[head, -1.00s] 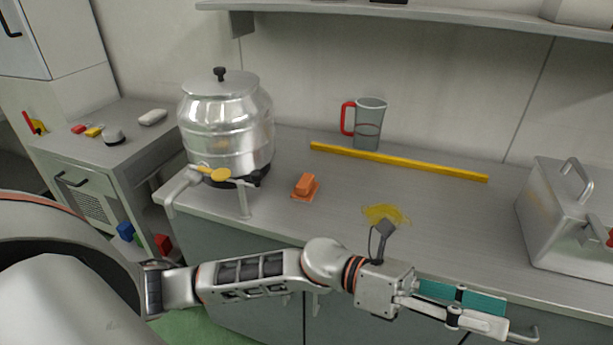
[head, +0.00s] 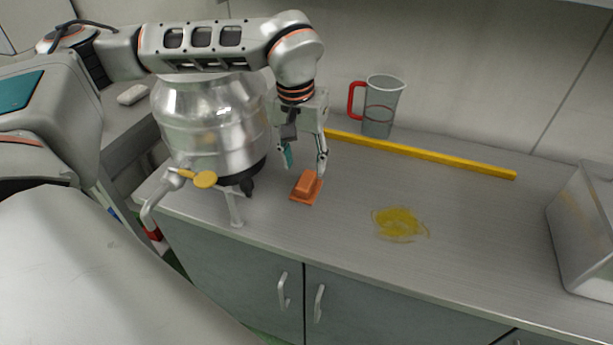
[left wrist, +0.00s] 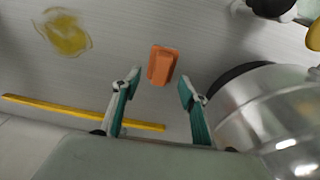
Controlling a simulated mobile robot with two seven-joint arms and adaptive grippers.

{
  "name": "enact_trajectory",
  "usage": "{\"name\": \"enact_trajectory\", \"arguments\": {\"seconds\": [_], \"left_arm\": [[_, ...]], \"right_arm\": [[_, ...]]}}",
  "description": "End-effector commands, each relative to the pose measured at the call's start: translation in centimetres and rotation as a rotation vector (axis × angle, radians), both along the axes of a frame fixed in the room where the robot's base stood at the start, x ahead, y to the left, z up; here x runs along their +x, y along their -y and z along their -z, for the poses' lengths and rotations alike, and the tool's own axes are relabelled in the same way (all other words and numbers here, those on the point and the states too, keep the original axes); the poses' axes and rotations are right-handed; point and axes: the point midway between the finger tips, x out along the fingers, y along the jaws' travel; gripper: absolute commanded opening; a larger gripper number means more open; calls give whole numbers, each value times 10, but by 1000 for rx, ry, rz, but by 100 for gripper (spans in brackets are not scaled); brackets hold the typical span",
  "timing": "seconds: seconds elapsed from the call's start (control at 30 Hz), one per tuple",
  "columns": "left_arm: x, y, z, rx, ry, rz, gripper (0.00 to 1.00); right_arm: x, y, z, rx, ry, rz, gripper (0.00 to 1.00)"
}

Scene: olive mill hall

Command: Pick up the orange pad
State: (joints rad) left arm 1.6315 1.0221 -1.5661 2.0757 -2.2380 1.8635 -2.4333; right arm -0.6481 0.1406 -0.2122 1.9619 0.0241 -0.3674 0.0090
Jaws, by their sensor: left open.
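The orange pad (head: 306,187) lies flat on the grey counter, with a raised block on a thin base. It also shows in the left wrist view (left wrist: 162,65), just beyond the fingertips and roughly between their lines. My left gripper (head: 305,168) is open and empty, pointing down above and just behind the pad. Its two fingers with teal inner faces show apart in the left wrist view (left wrist: 159,80). A gap seems to remain between fingertips and pad; the exact height is hard to tell. My right gripper is not in view.
A shiny metal tank (head: 210,130) with a tap stands close to the left of the pad. A yellow bar (head: 430,156) and a jug with a red handle (head: 381,105) are behind. A yellow oily patch (head: 399,223) lies to the right. A metal box (head: 590,230) stands far right.

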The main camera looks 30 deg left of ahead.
Motion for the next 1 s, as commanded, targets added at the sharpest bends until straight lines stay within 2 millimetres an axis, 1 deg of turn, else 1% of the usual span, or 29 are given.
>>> {"name": "enact_trajectory", "arguments": {"seconds": [0.03,0.07,0.17,0.43,0.6,0.7,0.8,1.0], "left_arm": [[2,-7,-3,18,9,1,43],[3,-9,-3,25,12,3,43],[4,-13,4,35,13,6,43],[9,-10,32,34,11,5,43],[15,-7,57,33,12,5,43],[17,-7,66,32,13,4,43],[18,-7,71,31,14,4,43],[18,-7,71,31,15,5,43]], "right_arm": [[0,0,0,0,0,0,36],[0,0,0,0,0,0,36],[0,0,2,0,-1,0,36],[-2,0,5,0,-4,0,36],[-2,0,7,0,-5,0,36],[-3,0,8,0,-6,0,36],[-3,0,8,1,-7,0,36],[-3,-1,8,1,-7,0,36]]}}
